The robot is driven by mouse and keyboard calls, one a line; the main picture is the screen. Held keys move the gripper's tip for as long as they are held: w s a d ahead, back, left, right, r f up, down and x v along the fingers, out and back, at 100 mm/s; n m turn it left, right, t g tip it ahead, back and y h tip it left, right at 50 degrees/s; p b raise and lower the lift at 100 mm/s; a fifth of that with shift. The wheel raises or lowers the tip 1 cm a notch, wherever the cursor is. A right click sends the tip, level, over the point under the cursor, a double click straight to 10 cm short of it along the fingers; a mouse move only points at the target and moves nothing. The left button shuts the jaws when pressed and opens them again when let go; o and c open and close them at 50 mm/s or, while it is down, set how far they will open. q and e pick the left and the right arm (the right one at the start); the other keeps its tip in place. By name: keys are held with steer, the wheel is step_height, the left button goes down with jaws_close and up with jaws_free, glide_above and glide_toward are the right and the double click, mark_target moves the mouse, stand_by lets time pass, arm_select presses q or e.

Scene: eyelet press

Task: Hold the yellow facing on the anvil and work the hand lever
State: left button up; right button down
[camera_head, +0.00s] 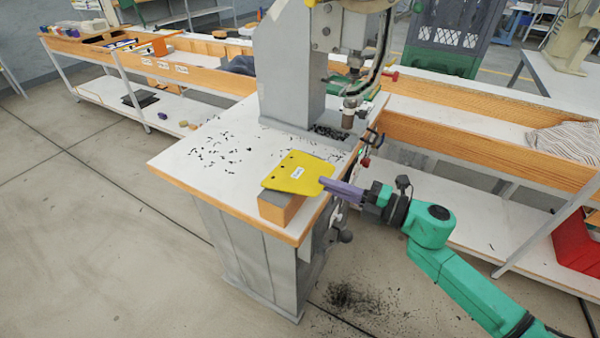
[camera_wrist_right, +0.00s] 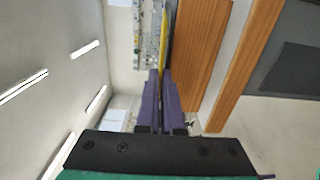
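The yellow facing (camera_head: 298,173) is a flat plate with a white label and small dark holes near its edges. It lies over a wooden block with a grey top (camera_head: 281,207) at the front of the press table. My right gripper (camera_head: 328,184) has its purple fingers at the facing's right edge. In the right wrist view its fingers (camera_wrist_right: 163,82) are close together, with the facing (camera_wrist_right: 165,40) edge-on between the tips. The press head's metal punch (camera_head: 349,114) hangs behind the facing, apart from it. I cannot clearly make out the anvil or hand lever. My left gripper is out of view.
The white press table (camera_head: 200,160) carries scattered black bits on its left and is otherwise mostly clear. The press column (camera_head: 290,70) stands at its back. A long wooden-edged bench (camera_head: 480,150) runs behind, with a striped cloth (camera_head: 566,141) and a red bin (camera_head: 575,240) at right.

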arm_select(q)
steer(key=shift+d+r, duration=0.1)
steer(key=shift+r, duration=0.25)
arm_select(e)
steer(key=v, duration=0.9)
steer(key=shift+r, duration=0.45)
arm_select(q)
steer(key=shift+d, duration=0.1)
arm_select(e)
steer(key=shift+d, duration=0.1)
